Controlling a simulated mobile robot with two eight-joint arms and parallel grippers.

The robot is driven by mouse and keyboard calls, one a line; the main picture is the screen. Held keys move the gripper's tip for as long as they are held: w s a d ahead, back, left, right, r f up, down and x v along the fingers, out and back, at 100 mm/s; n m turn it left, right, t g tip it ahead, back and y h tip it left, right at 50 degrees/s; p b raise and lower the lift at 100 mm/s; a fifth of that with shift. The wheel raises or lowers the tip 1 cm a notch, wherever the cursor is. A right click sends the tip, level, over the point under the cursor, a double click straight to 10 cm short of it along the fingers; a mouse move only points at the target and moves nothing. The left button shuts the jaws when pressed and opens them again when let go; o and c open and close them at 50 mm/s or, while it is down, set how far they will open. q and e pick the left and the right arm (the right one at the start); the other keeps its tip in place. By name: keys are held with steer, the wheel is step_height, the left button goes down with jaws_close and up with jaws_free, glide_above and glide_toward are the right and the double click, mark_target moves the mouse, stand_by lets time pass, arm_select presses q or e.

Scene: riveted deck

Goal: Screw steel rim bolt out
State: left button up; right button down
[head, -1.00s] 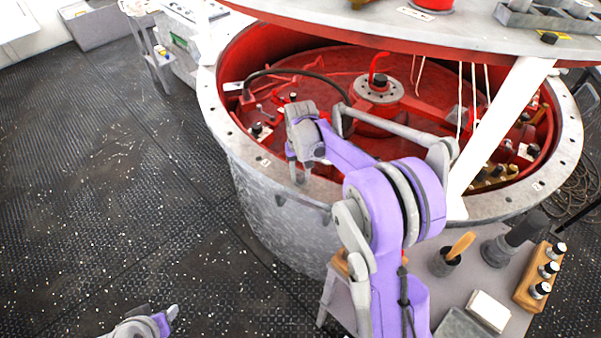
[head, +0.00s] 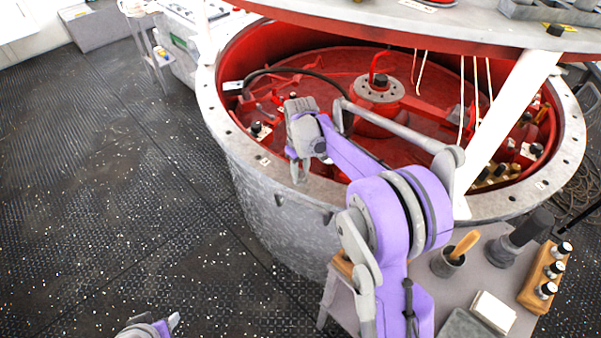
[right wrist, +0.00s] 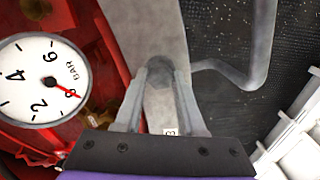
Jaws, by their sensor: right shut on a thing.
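The steel rim bolt (right wrist: 160,72) shows as a dull grey head between my right fingertips in the right wrist view. My right gripper (right wrist: 159,80) is shut on it, one finger on each side, over the grey rim (right wrist: 155,20). In the head view my right gripper (head: 300,172) points down at the near rim (head: 225,128) of the big round tank. The bolt is hidden there by the fingers. My left gripper (head: 173,320) is partly in view at the bottom left, over the floor and away from the tank; its opening is unclear.
A pressure gauge (right wrist: 45,80) is close to the right gripper on the red inner side. A white slanted post (head: 505,120) rises from the rim. A side table (head: 480,270) holds a tool cup (head: 447,262) and a wooden block (head: 540,275). The floor at left is open.

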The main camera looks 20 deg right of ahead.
mark_target(301, 175)
steer(key=shift+n, duration=0.6)
steer(key=c, duration=0.5)
jaws_free()
step_height(301, 175, up, 11)
steer(key=shift+f, duration=0.15)
stand_by(0.4)
